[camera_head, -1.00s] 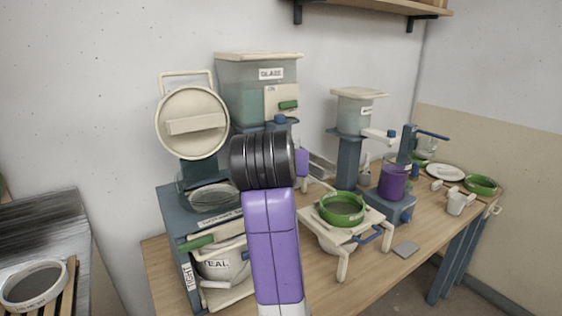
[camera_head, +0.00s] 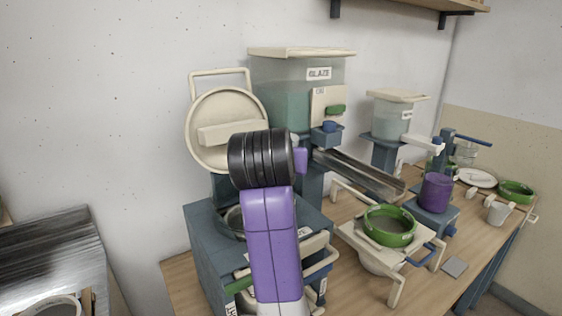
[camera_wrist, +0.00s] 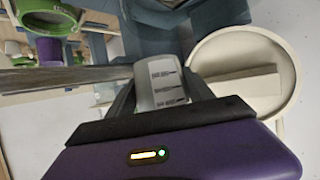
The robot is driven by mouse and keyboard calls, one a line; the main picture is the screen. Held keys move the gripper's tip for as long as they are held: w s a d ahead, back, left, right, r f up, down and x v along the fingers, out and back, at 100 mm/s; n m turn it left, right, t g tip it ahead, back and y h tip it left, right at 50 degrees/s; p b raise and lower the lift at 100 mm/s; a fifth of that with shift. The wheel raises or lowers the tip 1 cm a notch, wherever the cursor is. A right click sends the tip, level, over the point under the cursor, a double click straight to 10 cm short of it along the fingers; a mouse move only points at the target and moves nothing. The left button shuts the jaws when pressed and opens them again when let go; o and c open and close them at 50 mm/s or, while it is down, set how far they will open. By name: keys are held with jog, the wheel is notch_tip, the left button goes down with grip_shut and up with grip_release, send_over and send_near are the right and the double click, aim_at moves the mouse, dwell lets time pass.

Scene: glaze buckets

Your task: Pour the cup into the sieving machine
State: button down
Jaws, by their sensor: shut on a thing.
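My gripper (camera_wrist: 160,92) is shut on a small grey cup (camera_wrist: 160,83) with dark printed marks, seen in the wrist view. The cup's inside and contents are not visible. In the head view, my purple and black arm hides the gripper and cup. The sieving machine appears to be the blue-grey box (camera_head: 205,250) on the table. Its round cream lid (camera_head: 226,125) stands raised behind a round opening (camera_head: 233,222), partly hidden by my arm. In the wrist view, the lid (camera_wrist: 242,75) is close to the right of the cup.
A glaze tank (camera_head: 285,95) stands behind the machine. A metal trough (camera_head: 360,175) slopes to its right. A green-ringed sieve (camera_head: 389,226) sits on a cream stand, with a purple container (camera_head: 436,191) beyond. A metal worktop (camera_head: 55,250) is at left.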

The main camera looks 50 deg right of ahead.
jog(key=shift+f+b, duration=1.7)
jog(key=shift+f, duration=0.1)
jog(key=shift+r+p, duration=0.4)
jog(key=shift+p, duration=0.15)
jog(key=p, duration=0.1)
jog(key=s+n+g+p, duration=0.1)
jog(key=p, duration=0.1)
jog(key=shift+d+r+n+g, duration=0.15)
jog(key=shift+r+n+g, duration=0.15)
jog(key=shift+s+f+p, duration=0.2)
jog(key=shift+f+p, duration=0.1)
jog(key=shift+p, duration=0.15)
jog(key=shift+f, duration=0.15)
jog(key=shift+f+g+p, duration=0.1)
jog(key=shift+g+p, duration=0.2)
jog(key=shift+p, duration=0.3)
jog(key=shift+s+n+p, duration=0.15)
jog(key=shift+n+p, duration=0.25)
jog(key=shift+p, duration=0.65)
jog(key=shift+r+g+p, duration=0.2)
jog(key=shift+g+p, duration=0.1)
jog(key=shift+p, duration=0.55)
jog(key=shift+s+n+g+h+p, duration=0.15)
jog(key=shift+n+g+h+p, duration=0.2)
jog(key=shift+p, duration=1.35)
